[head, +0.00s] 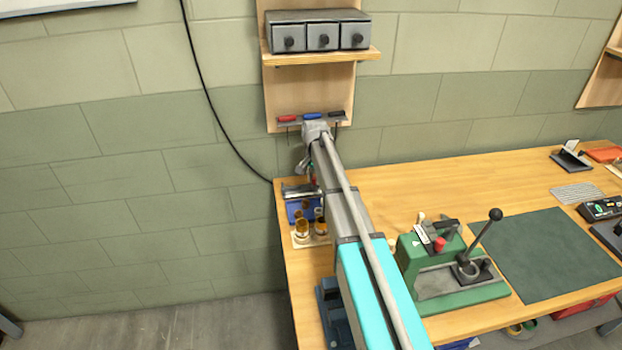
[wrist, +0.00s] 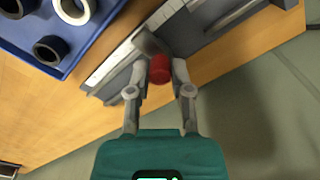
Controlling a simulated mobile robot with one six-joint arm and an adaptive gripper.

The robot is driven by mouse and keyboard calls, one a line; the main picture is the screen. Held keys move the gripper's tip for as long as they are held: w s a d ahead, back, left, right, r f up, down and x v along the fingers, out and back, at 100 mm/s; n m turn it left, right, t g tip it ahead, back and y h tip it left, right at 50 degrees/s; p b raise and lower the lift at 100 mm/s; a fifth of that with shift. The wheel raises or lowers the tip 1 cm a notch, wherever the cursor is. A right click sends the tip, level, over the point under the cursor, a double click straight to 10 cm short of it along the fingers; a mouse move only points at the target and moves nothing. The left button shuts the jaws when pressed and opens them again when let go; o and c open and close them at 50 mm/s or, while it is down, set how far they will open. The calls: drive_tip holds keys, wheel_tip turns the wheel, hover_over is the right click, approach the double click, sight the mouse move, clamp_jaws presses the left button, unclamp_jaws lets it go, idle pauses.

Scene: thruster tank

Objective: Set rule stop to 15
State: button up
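In the wrist view, a pale steel rule (wrist: 112,68) lies along a grey base on the wooden bench. A dark grey block, likely the stop (wrist: 150,42), sits across it, with a round red knob (wrist: 160,69) facing me. My gripper (wrist: 160,72) has one finger on each side of the red knob. The fingers are very close to the knob, but I cannot tell whether they press on it. The scale marks are too small to read. In the head view, my arm largely hides the rule (head: 297,190) at the bench's left end.
A blue tray (wrist: 40,62) with dark and white rings lies beside the rule. In the head view, a green press (head: 450,285) with a lever stands right of my arm, beside a dark green mat (head: 545,252). A shelf with grey drawers (head: 320,36) hangs above the bench.

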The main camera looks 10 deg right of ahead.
clamp_jaws()
drive_tip(key=shift+d, duration=2.7)
drive_tip(key=o, duration=0.7)
unclamp_jaws()
drive_tip(key=shift+c, duration=0.2)
